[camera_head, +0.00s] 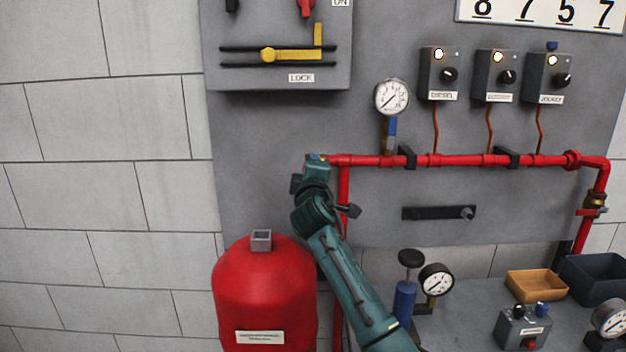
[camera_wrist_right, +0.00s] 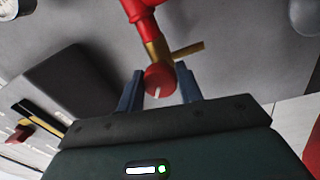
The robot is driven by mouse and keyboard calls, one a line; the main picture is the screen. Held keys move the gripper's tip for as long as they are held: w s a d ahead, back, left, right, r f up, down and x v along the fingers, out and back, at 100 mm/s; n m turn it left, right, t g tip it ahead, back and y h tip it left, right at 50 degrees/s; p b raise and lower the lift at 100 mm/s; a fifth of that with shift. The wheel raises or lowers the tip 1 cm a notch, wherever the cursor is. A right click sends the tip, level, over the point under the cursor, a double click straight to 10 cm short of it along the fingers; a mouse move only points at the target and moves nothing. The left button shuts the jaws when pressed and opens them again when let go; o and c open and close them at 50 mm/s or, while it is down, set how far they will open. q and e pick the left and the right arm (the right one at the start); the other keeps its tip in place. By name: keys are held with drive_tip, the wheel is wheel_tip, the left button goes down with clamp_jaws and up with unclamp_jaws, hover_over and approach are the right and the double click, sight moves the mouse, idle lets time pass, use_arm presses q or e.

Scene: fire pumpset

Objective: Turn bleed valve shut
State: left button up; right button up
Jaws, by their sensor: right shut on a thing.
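The bleed valve's round red knob (camera_wrist_right: 158,78) with a white mark shows in the right wrist view. It sits on a brass body (camera_wrist_right: 157,50) with a short brass spout pointing to the right, below a red pipe end. My right gripper (camera_wrist_right: 161,72) has its two blue-grey fingers on either side of the knob, shut on it. In the head view my right gripper (camera_head: 317,161) is at the left end of the red pipe (camera_head: 375,160) and hides most of the valve. My left gripper is in neither view.
A pressure gauge (camera_head: 391,97) stands above the pipe, right of my gripper. A grey lock box (camera_head: 278,75) with a yellow bar hangs above. A red tank (camera_head: 265,295) stands below left. A bench (camera_head: 465,310) with several items is at lower right.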

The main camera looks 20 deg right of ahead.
use_arm(q)
drive_tip(key=b, duration=0.2)
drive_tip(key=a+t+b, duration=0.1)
drive_tip(key=b, duration=0.1)
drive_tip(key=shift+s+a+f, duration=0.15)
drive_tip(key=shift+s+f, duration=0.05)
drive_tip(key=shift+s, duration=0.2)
use_arm(e)
drive_tip(key=m, duration=0.5)
drive_tip(key=m+h, duration=0.1)
drive_tip(key=m, duration=0.5)
drive_tip(key=shift+a+g, duration=0.1)
drive_tip(key=shift+g, duration=0.3)
drive_tip(key=o, duration=1)
drive_tip(key=shift+c, duration=0.2)
